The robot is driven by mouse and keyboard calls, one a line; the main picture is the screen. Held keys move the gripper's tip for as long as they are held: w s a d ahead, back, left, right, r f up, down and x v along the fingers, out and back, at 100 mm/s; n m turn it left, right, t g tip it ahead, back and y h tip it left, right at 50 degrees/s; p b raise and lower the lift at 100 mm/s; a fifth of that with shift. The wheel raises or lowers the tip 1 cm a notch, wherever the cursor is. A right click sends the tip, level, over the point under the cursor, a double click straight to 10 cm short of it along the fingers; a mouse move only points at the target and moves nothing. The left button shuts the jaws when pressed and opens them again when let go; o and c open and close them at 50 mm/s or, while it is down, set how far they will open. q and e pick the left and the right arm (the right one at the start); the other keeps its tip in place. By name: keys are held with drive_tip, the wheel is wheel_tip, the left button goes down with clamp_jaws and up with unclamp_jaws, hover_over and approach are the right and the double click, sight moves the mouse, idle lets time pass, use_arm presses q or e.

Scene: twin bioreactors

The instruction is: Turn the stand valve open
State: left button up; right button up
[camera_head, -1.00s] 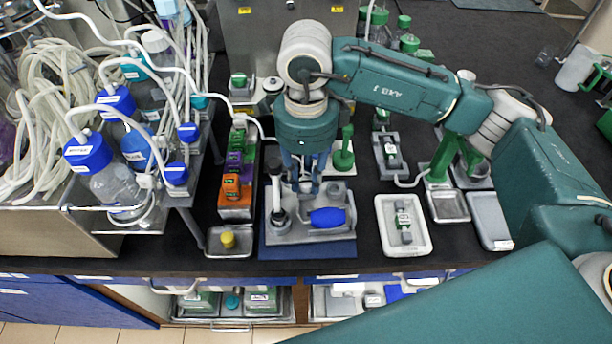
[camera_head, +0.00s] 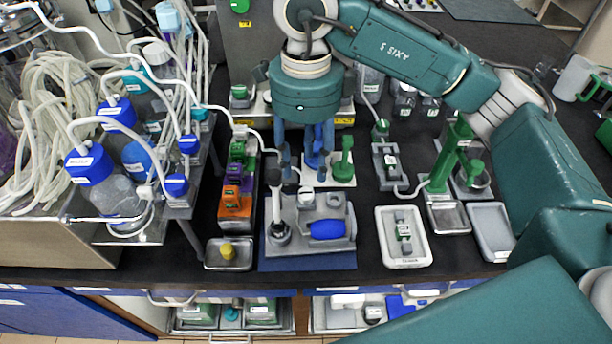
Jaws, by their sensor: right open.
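My right gripper (camera_head: 304,170) points down at the bench's middle, its blue fingers spread apart with nothing seen held. It is behind the grey fixture with a blue oval part (camera_head: 327,229) and left of a small green upright piece (camera_head: 343,158) on a white plate (camera_head: 344,181). Part of that plate is hidden by the gripper. I cannot tell for sure which part is the stand valve. A green stand (camera_head: 446,162) rises right of the gripper, apart from it. My left gripper is not in view.
Orange, purple and green blocks (camera_head: 236,187) stand in a row left of the gripper. A metal tray with a yellow piece (camera_head: 227,251) and a white tray (camera_head: 388,256) are near the front edge. Bottles with blue caps (camera_head: 88,163) and tubing crowd the left.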

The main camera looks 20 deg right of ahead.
drive_tip(key=shift+r, duration=1.75)
